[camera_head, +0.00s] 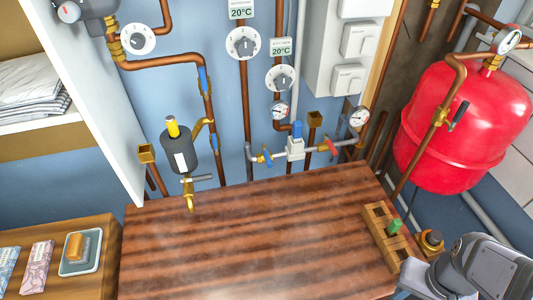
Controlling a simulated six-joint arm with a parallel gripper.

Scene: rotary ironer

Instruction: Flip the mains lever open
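No label in the camera_head view marks which lever is the mains lever. A blue lever (203,79) lies along the vertical copper pipe left of the dials. A grey lever (195,179) sits crosswise on the brass tap (190,200) below a dark grey cylinder with a yellow top. A small blue handle (266,156) and a red handle (331,147) sit on the grey horizontal pipe above the wooden counter. A black lever (459,115) sticks out from the pipe by the red tank. Part of my arm shows at the lower right; my gripper's fingers are not visible.
The wooden counter (235,250) is mostly clear. A wooden rack (378,216) with a green item stands at its right edge. The red tank (455,125) is at the right. A white shelf panel (95,80) rises at the left. Dials and gauges line the blue wall.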

